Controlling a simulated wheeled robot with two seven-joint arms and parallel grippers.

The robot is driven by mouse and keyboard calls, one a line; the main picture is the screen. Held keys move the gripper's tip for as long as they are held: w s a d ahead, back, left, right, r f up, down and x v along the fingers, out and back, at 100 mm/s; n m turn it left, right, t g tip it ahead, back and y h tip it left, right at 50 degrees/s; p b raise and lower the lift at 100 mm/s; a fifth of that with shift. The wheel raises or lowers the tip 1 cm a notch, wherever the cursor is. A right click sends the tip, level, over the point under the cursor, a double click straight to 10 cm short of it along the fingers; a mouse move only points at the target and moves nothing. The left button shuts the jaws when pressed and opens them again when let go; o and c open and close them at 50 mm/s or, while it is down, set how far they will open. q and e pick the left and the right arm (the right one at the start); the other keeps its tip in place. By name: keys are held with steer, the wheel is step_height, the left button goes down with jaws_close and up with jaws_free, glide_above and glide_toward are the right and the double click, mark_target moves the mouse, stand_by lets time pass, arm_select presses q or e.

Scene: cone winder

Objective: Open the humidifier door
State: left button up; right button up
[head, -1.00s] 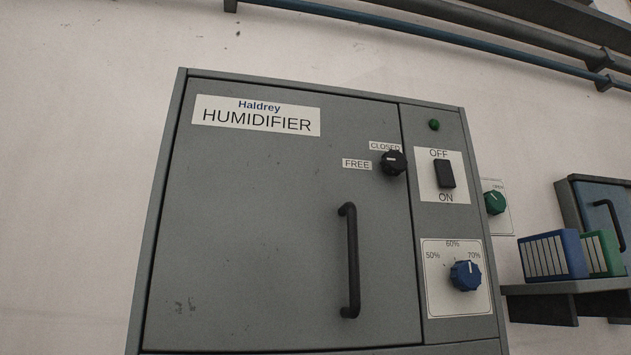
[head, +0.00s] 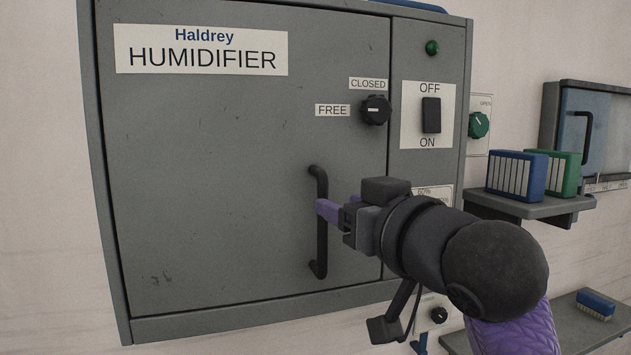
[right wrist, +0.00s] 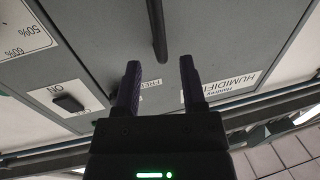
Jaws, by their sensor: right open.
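The grey humidifier door (head: 230,180) is shut, flush with its cabinet; it carries a "Haldrey HUMIDIFIER" label. Its black upright bar handle (head: 320,262) is near the door's right side, and also shows in the right wrist view (right wrist: 158,32). The black latch knob (head: 375,110) has its white mark lying about level, toward the FREE label. My right gripper (head: 328,210) has its purple fingers at the handle's middle. In the right wrist view the fingers (right wrist: 160,68) are open, with the handle lined up between them; contact cannot be told. My left gripper is not in view.
Right of the door are a black OFF/ON switch (head: 431,115) and a green lamp (head: 432,47). My right arm covers most of the dial plate below. A shelf (head: 530,208) with blue and green boxes stands further right. The wall left of the cabinet is bare.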

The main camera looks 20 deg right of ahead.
steer(key=p+x, duration=0.1)
steer(key=x, duration=0.4)
steer(key=shift+w+a, duration=0.1)
steer(key=shift+w, duration=0.2)
jaws_close()
stand_by(1.0)
